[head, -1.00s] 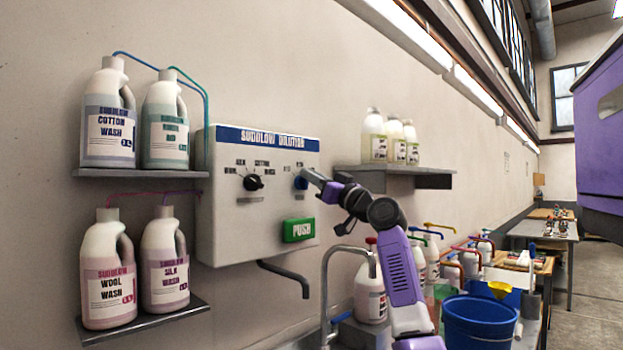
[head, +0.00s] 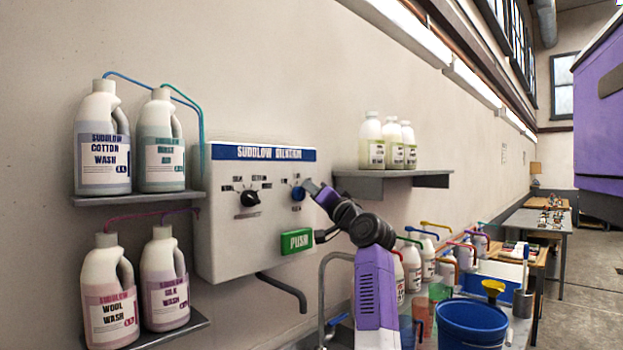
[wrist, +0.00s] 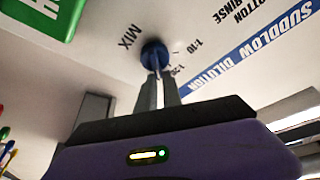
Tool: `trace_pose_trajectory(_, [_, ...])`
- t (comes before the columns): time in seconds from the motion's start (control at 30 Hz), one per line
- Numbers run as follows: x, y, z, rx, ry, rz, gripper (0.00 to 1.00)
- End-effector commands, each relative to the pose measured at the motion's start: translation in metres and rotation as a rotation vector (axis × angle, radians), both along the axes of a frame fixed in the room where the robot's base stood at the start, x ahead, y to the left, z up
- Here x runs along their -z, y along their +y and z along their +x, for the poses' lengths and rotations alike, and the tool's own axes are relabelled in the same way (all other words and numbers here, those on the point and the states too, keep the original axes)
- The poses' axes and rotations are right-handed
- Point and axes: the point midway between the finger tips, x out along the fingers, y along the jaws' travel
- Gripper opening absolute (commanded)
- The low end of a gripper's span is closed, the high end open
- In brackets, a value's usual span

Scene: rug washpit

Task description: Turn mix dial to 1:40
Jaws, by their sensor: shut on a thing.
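The Suddlow dilution box (head: 232,250) is on the wall. Its blue mix dial (head: 298,194) sits at the upper right of its face, partly hidden by my gripper (head: 307,187). In the wrist view the dial (wrist: 154,53) is a round blue knob beside the word MIX. The marks 1:10 and 1:20 show near it; a 1:40 mark is not readable. My gripper (wrist: 160,76) is shut on the dial, fingertips at its edge. Where the dial points cannot be told.
A black selector knob (head: 250,198) is left of the dial. The green PUSH button (head: 296,241) is just below it and close to my wrist. A shelf (head: 400,174) with bottles is at right. A metal tap (head: 323,285) and blue bucket (head: 470,322) stand below.

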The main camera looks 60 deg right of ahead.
Motion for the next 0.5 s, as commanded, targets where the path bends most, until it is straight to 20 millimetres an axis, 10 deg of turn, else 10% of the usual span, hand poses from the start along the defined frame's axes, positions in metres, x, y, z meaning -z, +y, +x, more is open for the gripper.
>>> trace_pose_trajectory(0.5, [0.0131,0.0033,0.0082,-0.017,-0.016,0.168,0.00])
